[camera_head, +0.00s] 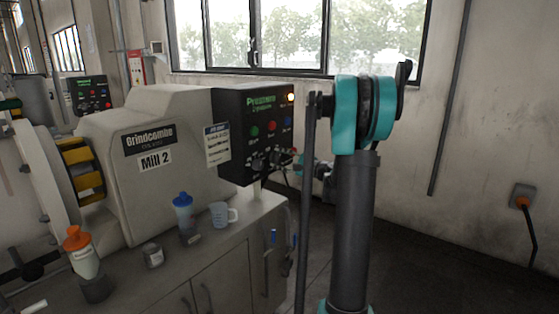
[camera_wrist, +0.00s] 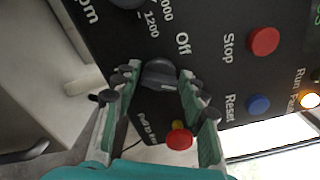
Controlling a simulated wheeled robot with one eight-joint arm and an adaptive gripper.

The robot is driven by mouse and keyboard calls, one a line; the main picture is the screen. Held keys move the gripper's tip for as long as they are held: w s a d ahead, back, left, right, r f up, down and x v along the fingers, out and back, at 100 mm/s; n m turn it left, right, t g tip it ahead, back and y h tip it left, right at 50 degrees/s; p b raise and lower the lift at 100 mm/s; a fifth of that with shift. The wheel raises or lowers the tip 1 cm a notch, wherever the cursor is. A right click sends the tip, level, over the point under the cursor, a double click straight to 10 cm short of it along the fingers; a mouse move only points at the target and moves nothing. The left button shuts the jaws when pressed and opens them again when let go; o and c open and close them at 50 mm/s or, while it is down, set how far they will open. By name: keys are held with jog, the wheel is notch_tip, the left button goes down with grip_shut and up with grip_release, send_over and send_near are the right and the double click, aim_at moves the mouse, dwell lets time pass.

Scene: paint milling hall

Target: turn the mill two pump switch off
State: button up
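The black control panel (camera_head: 232,105) of the mill labelled "Mill 2" (camera_head: 160,125) hangs at the mill's right end. In the wrist view a dark rotary switch (camera_wrist: 160,73) sits on the panel beside the word "Off". My gripper (camera_wrist: 160,80) is open, with one finger on each side of this switch. The fingertips are very close to it; I cannot tell if they touch. The switch's pointer direction is unclear. In the head view my gripper (camera_head: 308,165) is at the panel's lower right, partly hidden by my arm. An amber lamp (camera_head: 291,97) is lit; it also shows in the wrist view (camera_wrist: 310,100).
Close to the switch are a red mushroom button (camera_wrist: 180,139) on yellow, a red Stop button (camera_wrist: 264,41), a blue Reset button (camera_wrist: 259,104) and a speed knob (camera_wrist: 127,3). Bottles (camera_head: 182,205) and a measuring cup (camera_head: 221,214) stand on the bench below.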

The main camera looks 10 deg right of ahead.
jog(key=c, duration=0.7)
jog(key=shift+n, duration=0.3)
jog(key=n, duration=0.5)
jog(key=shift+f, duration=0.15)
jog(key=n, duration=0.6)
jog(key=shift+f, duration=0.1)
jog(key=shift+n, duration=0.3)
jog(key=o, duration=1.2)
